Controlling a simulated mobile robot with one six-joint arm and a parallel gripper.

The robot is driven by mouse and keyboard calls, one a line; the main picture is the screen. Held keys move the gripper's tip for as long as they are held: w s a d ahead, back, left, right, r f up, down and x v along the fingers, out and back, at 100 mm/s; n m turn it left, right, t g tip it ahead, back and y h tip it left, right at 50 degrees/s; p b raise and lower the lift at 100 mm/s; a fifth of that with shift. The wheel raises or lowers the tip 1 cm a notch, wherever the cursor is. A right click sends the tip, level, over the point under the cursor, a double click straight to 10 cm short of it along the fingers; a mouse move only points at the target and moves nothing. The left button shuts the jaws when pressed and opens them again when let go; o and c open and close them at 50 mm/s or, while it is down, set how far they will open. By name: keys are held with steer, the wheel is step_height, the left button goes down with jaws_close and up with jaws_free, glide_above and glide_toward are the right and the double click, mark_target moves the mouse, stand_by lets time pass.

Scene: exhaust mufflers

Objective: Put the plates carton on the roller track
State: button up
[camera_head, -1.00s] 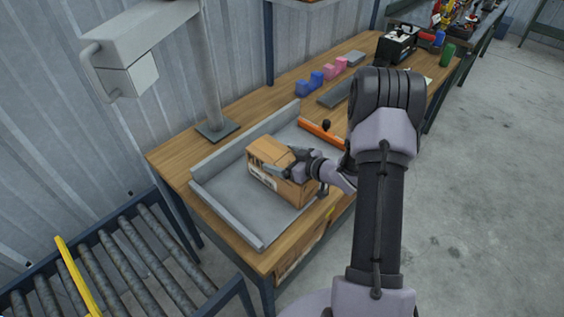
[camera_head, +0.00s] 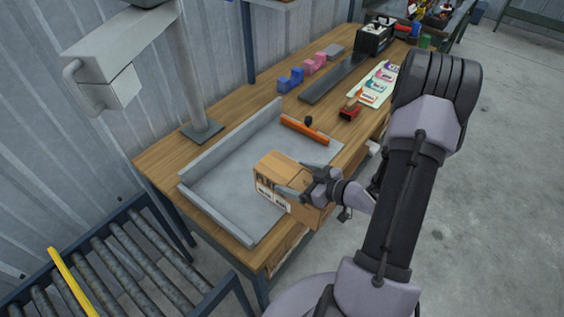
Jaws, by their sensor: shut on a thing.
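The plates carton (camera_head: 284,178) is a brown cardboard box with a white label on its side. My gripper (camera_head: 302,190) is shut on the carton from the right. The carton is over the front right part of a grey metal tray (camera_head: 218,187) on the wooden bench; I cannot tell whether its underside touches the tray. The roller track (camera_head: 130,262) is at the lower left, with grey rollers in a dark blue frame and a yellow bar across it.
An orange-handled bar (camera_head: 305,130) lies at the tray's back right. A grey post (camera_head: 197,90) with a white box arm stands behind the tray. Blue (camera_head: 290,80) and pink (camera_head: 314,63) blocks stand farther back. The rollers right of the yellow bar are clear.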

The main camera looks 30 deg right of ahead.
steer(key=shift+s, duration=0.75)
steer(key=w+a+n+g+y+b, duration=0.2)
steer(key=w+a+n+y+b, duration=0.1)
steer(key=a, duration=0.6)
steer(key=w+a+n+g+y+b, duration=0.2)
steer(key=w+a+n+y+b, duration=0.1)
steer(key=a, duration=0.5)
steer(key=shift+a+r+n+g, duration=0.3)
steer(key=shift+a+r+n, duration=0.05)
steer(key=shift+a+n, duration=0.05)
